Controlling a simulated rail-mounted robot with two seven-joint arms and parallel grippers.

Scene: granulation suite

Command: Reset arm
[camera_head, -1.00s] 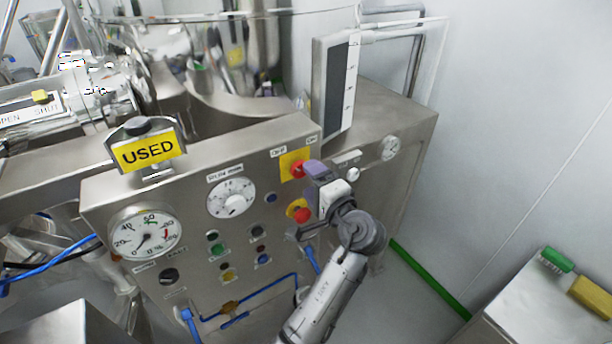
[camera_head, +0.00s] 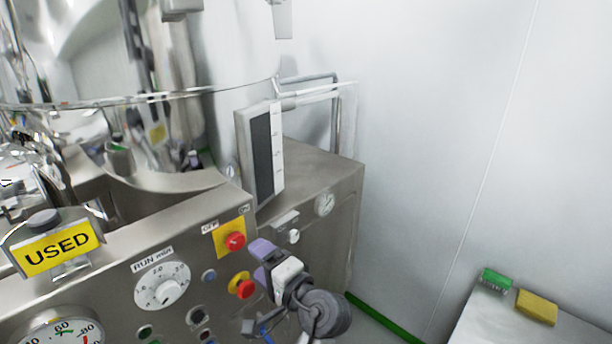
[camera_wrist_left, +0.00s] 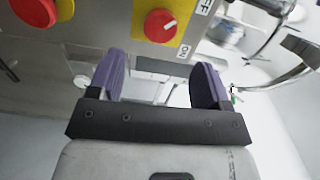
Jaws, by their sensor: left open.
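My left gripper (camera_head: 262,262) is in front of the right end of the steel control panel (camera_head: 118,292), by the red knobs. In the left wrist view its two purple fingers (camera_wrist_left: 160,85) stand apart with nothing between them. The red rotary switch on a yellow plate (camera_head: 235,241), marked OFF and ON, is just above and left of the gripper in the head view. It also shows in the left wrist view (camera_wrist_left: 161,26), beyond the fingers. A red button on a yellow base (camera_head: 242,287) is left of the gripper. My right gripper is not in view.
A yellow USED sign (camera_head: 57,249) stands on the panel top. A RUN dial (camera_head: 162,286) and a gauge (camera_head: 62,332) are on its face. At the right, a steel table (camera_head: 490,325) bears a green brush (camera_head: 496,279) and a yellow sponge (camera_head: 537,306). The white wall is bare.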

